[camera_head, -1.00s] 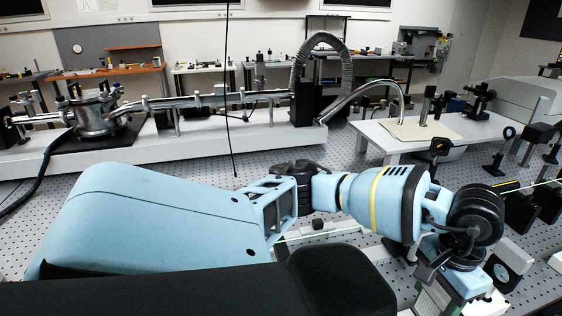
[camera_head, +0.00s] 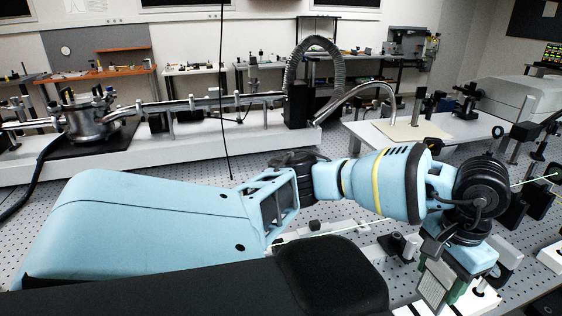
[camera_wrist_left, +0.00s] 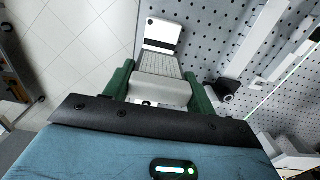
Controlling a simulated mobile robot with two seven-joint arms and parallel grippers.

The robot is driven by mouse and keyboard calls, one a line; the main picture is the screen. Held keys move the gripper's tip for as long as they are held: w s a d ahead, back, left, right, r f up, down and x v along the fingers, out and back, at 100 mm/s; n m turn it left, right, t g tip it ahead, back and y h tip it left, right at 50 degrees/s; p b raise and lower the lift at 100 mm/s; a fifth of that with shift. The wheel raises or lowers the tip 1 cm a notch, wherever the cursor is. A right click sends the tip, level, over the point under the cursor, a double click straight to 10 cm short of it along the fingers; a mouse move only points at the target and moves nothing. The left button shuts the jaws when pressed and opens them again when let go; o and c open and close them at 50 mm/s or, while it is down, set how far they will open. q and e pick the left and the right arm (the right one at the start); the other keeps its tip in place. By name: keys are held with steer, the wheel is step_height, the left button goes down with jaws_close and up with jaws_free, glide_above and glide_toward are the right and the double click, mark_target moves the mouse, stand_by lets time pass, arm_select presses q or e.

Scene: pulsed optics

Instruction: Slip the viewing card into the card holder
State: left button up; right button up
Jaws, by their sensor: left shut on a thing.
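My left gripper (camera_head: 450,262) is at the lower right of the head view, pointing down. Its green fingers (camera_wrist_left: 160,90) are shut on the viewing card. The viewing card (camera_head: 433,288) hangs below the gripper, pale with a greyish face. I cannot make out the card holder for certain. My right gripper is not in view.
A perforated optical table (camera_head: 340,215) lies below. A small black post mount (camera_head: 398,245) stands left of the gripper and also shows in the wrist view (camera_wrist_left: 227,88). Dark optic mounts (camera_head: 540,200) crowd the right, where a green beam passes. White pieces lie under the gripper.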

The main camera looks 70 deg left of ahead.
mark_target(444, 268)
arm_select(q)
steer(key=shift+r+p, duration=0.3)
steer(key=shift+r, duration=1.7)
steer(key=shift+f, duration=0.1)
